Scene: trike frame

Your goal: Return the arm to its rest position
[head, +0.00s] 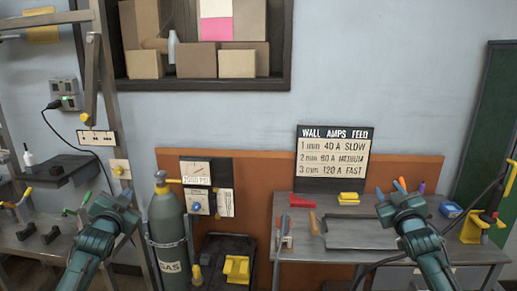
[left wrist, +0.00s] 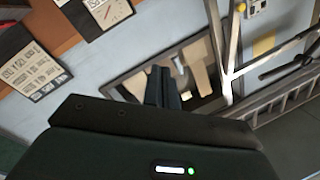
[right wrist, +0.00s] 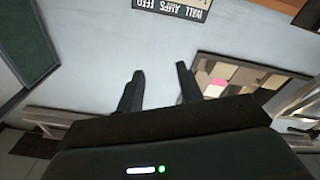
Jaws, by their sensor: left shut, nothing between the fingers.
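My right arm (head: 415,238) rises at the lower right of the head view, in front of the right table. In the right wrist view my right gripper (right wrist: 159,72) has its fingers spread apart and empty.
A grey gas cylinder (head: 166,232) stands between the arms, beside a dark cart (head: 212,248) with a yellow item. The right table (head: 300,222) holds a tray, small tools and a settings sign (head: 334,157). A shelf with boxes (head: 283,75) hangs on the wall.

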